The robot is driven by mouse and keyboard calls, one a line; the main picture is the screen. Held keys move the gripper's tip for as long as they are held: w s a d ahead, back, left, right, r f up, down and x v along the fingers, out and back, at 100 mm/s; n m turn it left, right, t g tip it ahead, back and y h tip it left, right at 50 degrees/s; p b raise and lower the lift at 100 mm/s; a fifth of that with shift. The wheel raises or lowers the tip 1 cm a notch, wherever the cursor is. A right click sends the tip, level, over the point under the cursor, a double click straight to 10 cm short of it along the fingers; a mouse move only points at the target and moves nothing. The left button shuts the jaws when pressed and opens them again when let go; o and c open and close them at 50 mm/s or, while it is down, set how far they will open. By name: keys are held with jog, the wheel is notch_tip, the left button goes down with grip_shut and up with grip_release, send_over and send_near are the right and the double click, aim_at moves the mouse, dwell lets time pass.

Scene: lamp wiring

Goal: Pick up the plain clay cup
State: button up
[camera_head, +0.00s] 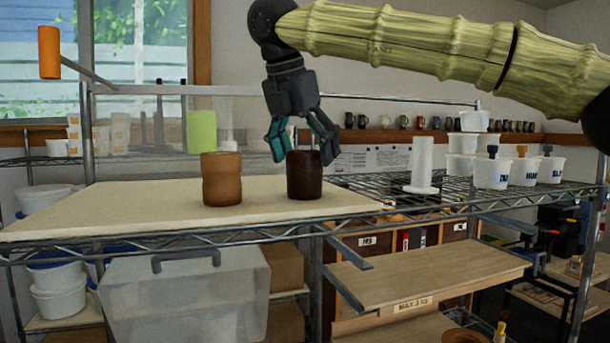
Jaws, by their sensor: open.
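A plain clay cup (222,178), orange-brown and upright, stands on the pale board on the wire shelf, left of centre. A dark brown cup (304,176) stands upright on the same board to its right. My gripper (305,152) points down with its teal-tipped fingers spread apart. It is at the top of the dark brown cup, to the right of the clay cup. The fingers overlap the dark cup's rim in the picture; I cannot tell whether they touch it. Nothing shows held between the fingers.
The pale board (120,205) has bare room left of the clay cup. A light green cylinder (202,132) shows behind it. A white paper-roll-like cylinder on a base (422,165) and several white tubs (493,173) stand to the right. A shelf rail (290,96) runs behind my gripper.

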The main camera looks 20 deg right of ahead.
aim_at(309, 172)
jog(key=p+x, duration=0.1)
jog(key=x, duration=0.3)
jog(key=shift+w+f+p, duration=0.15)
jog(key=shift+f+p, duration=0.1)
jog(key=shift+p, duration=0.1)
jog(key=shift+c, duration=0.4)
jog(key=c, duration=1.2)
